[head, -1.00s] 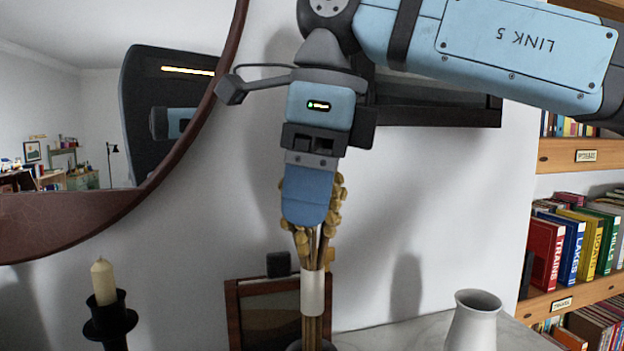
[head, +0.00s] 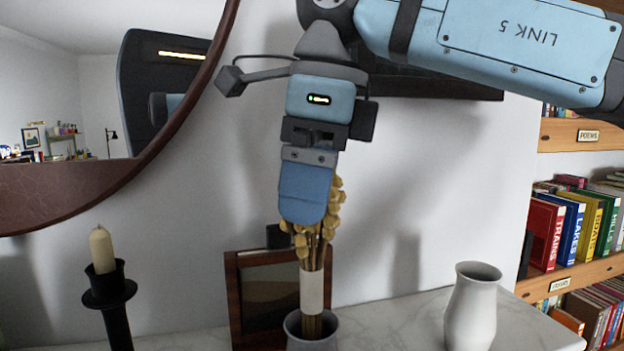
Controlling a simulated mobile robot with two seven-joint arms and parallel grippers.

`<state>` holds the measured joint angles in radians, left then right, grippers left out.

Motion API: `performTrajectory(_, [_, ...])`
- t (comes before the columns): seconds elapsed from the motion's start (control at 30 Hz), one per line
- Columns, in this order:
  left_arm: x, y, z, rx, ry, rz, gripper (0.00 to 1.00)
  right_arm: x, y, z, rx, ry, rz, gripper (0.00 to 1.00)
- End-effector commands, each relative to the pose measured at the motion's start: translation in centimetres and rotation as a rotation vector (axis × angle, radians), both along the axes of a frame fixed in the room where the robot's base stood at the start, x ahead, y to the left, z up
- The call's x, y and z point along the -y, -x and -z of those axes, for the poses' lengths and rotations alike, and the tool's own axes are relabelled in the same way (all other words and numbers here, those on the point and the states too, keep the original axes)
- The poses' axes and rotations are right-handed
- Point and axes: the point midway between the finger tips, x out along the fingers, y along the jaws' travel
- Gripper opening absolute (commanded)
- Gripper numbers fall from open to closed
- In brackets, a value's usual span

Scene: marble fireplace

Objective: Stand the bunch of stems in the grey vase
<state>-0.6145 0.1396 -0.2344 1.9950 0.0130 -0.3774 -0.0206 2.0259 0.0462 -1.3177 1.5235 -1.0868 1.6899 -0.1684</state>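The bunch of stems (head: 312,252), with yellow-brown heads and a pale wrap (head: 312,291), hangs nearly upright from my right gripper (head: 303,212). The gripper points down and is shut on the bunch near its heads; the near blue finger hides the far one and part of the heads. The grey vase (head: 332,332) is directly below, cut off by the bottom edge of the picture. The lower stem ends are at its mouth and appear to be inside the rim; how deep, I cannot tell. My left gripper is out of view.
A brown picture frame (head: 238,300) stands close behind the vase. A white vase (head: 471,310) stands to the right on the marble shelf (head: 400,313). A candle (head: 102,250) in a black holder (head: 108,292) is at the left. A round mirror (head: 70,190) hangs above.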

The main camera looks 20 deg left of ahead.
Motion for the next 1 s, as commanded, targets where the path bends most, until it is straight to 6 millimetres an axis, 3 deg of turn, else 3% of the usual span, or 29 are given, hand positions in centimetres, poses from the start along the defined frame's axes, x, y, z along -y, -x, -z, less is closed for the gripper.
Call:
performTrajectory(0.17, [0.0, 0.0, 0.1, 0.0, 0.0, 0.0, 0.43, 0.1, -0.1, -0.7, 0.001, 0.0, 0.001, 1.0])
performTrajectory(0.27, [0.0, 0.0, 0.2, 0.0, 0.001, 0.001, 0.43, 0.3, -0.1, -2.2, 0.002, -0.002, 0.002, 1.0])
performTrajectory(0.7, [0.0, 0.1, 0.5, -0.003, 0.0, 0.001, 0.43, 1.7, -0.3, -11.6, 0.0, -0.002, 0.001, 1.0])
performTrajectory(1.0, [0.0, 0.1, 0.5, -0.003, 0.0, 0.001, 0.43, 2.1, -0.4, -13.7, 0.0, 0.0, 0.0, 1.0])
